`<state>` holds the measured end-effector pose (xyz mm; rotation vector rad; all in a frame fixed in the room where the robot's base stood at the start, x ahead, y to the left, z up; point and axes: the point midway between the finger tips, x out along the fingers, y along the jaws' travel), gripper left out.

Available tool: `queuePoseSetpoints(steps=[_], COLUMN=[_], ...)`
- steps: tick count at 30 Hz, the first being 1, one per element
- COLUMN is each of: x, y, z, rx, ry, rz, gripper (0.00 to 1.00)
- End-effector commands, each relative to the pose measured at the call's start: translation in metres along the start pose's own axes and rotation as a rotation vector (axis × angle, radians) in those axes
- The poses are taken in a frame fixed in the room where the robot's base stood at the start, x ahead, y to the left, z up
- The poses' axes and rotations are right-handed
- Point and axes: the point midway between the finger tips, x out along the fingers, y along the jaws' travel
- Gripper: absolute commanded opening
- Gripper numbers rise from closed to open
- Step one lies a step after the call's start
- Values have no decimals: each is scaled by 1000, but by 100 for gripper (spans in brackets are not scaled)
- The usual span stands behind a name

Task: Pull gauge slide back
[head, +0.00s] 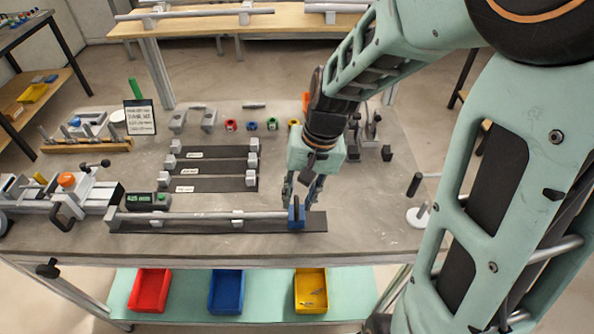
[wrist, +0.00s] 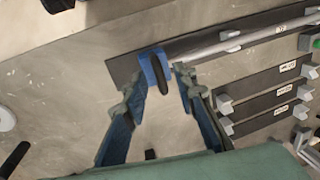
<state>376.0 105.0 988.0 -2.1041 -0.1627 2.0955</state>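The gauge slide is a blue block (head: 297,223) with a dark upright handle, near the right end of a long dark rail (head: 145,226) that carries a grey bar (head: 190,217). In the wrist view, the blue slide (wrist: 147,70) shows just beyond my fingertips, with its dark handle (wrist: 160,75) between them. My gripper (head: 304,188) points down at the slide in the head view. Its two fingers are spread apart in the wrist view (wrist: 158,82), with nothing held. I cannot tell whether a finger touches the handle.
A digital display (head: 148,200) and a clamp with an orange knob (head: 67,181) stand at the left. Several shorter dark gauge strips (head: 215,168) lie behind the rail. A white round base with a dark-handled post (head: 417,216) stands right. Bare tabletop (head: 365,205) lies between.

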Motion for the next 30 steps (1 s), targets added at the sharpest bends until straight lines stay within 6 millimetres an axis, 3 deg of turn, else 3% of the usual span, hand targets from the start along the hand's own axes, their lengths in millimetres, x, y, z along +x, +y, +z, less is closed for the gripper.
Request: queuePoseSetpoints(steps=[6,13,25,30], x=[0,0,-1,-7], y=[0,0,2,30], z=[0,0,0,-2], rx=[0,0,2,6], ry=[0,0,1,2], rz=[0,0,0,1], gripper=[25,0,0,0])
